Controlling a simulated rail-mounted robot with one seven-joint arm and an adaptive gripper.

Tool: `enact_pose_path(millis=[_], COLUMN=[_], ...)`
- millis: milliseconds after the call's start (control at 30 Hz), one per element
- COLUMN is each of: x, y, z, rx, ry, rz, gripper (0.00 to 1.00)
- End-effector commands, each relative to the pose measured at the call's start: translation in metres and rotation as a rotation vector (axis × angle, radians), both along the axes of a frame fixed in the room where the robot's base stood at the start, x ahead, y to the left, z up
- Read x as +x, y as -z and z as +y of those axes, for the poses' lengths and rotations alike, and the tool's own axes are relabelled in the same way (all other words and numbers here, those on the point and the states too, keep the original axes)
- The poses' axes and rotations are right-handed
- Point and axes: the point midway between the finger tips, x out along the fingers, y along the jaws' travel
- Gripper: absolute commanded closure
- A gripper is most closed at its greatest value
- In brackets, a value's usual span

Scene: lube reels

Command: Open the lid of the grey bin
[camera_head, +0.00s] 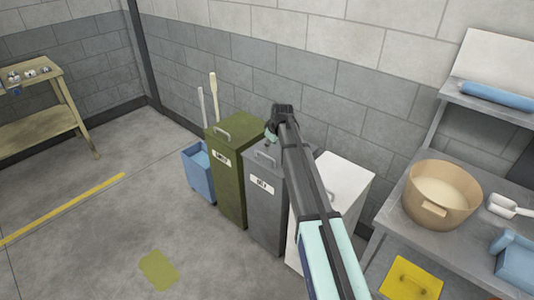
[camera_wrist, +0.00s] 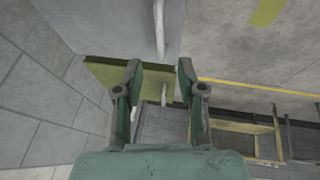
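The grey bin (camera_head: 265,205) stands between a green bin and a white bin in the head view, with a white label on its front. Its lid looks shut, but my arm hides part of it. In the wrist view the grey lid (camera_wrist: 105,25) fills the top, with its pale bar handle (camera_wrist: 160,30) running down toward the gap between my fingers. My gripper (camera_wrist: 159,68) is open and empty, its two fingertips apart just below that handle in the picture. In the head view my gripper (camera_head: 271,138) is above the back of the grey bin, near the wall.
The green bin (camera_head: 228,180) stands close on the left, the white bin (camera_head: 345,180) on the right. A blue bucket (camera_head: 198,172) with long handles is beyond the green bin. The block wall is close behind.

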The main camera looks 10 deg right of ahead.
Motion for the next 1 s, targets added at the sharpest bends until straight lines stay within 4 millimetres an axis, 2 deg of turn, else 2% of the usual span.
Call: enact_pose_path(millis=[300,500,700,967,1000], x=[0.027,0.038,0.041,0.042,0.042], y=[0.055,0.080,0.091,0.092,0.092], z=[0.006,0.009,0.010,0.010,0.010], rx=[0.001,0.000,0.000,0.000,0.000], ry=[0.001,0.000,0.000,0.001,0.001], rz=[0.003,0.001,0.000,0.000,0.000], gripper=[0.61,0.61,0.61,0.61,0.64])
